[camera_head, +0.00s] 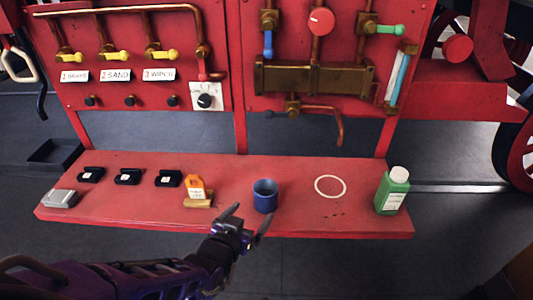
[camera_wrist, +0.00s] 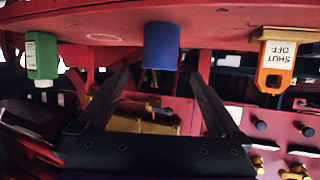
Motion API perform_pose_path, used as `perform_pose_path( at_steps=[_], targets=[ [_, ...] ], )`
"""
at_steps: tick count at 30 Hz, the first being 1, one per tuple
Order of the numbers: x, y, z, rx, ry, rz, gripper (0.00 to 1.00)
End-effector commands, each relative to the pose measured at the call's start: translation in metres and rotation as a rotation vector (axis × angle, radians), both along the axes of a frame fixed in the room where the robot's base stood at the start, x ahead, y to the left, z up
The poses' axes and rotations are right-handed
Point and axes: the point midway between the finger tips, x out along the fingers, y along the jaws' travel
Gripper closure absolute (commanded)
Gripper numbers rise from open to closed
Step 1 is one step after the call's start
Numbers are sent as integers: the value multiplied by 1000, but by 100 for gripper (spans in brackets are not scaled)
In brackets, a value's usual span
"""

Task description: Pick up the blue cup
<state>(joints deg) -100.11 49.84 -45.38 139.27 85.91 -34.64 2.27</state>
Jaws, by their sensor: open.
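The blue cup (camera_head: 265,197) stands upright on the red shelf (camera_head: 130,207), near its front edge and about the middle. My gripper (camera_head: 249,221) is just in front of the cup and a little to its left, with its jaws open and empty. In the wrist view, which is upside down, the cup (camera_wrist: 161,46) shows beyond my gripper (camera_wrist: 160,85), between the lines of its two fingers. The cup is apart from the fingers as far as I can tell.
An orange "shut off" tag (camera_head: 195,190) on a wooden block is left of the cup. A white ring (camera_head: 330,187) is marked on the shelf to the right, and a green bottle (camera_head: 392,190) stands at the right end. A red panel (camera_head: 320,75) with valves rises behind.

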Motion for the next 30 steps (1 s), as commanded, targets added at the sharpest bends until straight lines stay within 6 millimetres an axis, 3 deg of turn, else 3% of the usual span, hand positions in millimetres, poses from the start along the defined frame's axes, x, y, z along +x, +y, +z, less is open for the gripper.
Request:
perform_pose_path(
  at_steps=[9, 30],
  targets=[
    [62, -23, -29, 0, -1, -4, 0],
    [131, -46, -53, 0, 1, 0, 0]
  ],
)
